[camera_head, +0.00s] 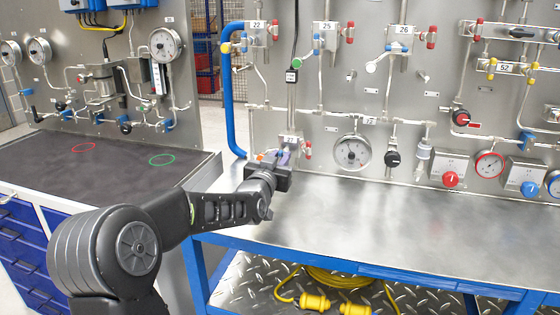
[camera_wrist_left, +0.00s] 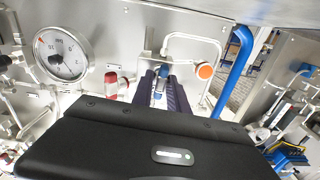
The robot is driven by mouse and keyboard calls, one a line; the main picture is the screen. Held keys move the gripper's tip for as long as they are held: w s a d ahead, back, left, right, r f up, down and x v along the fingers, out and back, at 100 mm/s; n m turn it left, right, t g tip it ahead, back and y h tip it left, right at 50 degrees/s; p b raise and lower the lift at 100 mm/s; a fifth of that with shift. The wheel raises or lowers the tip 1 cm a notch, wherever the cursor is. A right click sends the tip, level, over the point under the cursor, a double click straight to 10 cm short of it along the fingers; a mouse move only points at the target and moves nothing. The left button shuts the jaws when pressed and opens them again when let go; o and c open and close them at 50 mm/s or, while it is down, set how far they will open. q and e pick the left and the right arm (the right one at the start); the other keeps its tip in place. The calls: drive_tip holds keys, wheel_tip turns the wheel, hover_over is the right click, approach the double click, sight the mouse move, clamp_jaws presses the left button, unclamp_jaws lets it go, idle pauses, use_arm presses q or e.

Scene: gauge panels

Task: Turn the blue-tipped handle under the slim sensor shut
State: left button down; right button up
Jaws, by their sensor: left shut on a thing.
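The slim sensor (camera_head: 292,92) is the narrow upright rod with a black cable on the steel panel, above plate 27 (camera_head: 290,139). My left gripper (camera_head: 285,160) is at the valve just below that plate. In the left wrist view its two dark fingers (camera_wrist_left: 163,90) are shut around the blue-tipped handle (camera_wrist_left: 159,84). The fingers and wrist hide most of the handle, so its exact angle is hard to tell. My right gripper is not in view.
Beside the held handle are a red handle (camera_wrist_left: 111,84) and an orange round cap (camera_wrist_left: 205,71). A dial gauge (camera_head: 352,152) sits to the right. A thick blue pipe (camera_head: 228,95) stands to the left. The steel bench top (camera_head: 400,215) is clear.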

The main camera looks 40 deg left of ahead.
use_arm(q)
drive_tip(key=m+b, duration=0.3)
drive_tip(key=shift+d+f+m, duration=0.15)
drive_tip(key=shift+f+m, duration=0.05)
drive_tip(key=shift+m, duration=0.1)
drive_tip(key=shift+m+b, duration=0.75)
drive_tip(key=shift+m, duration=1.05)
drive_tip(key=m, duration=0.4)
drive_tip(key=shift+d+m+b, duration=0.1)
drive_tip(key=shift+m+b, duration=0.2)
drive_tip(key=shift+b, duration=0.05)
drive_tip(key=m, duration=0.5)
drive_tip(key=shift+f+m+p, duration=0.1)
drive_tip(key=shift+m+p, duration=0.2)
drive_tip(key=shift+p, duration=0.05)
drive_tip(key=c, duration=1.5)
unclamp_jaws()
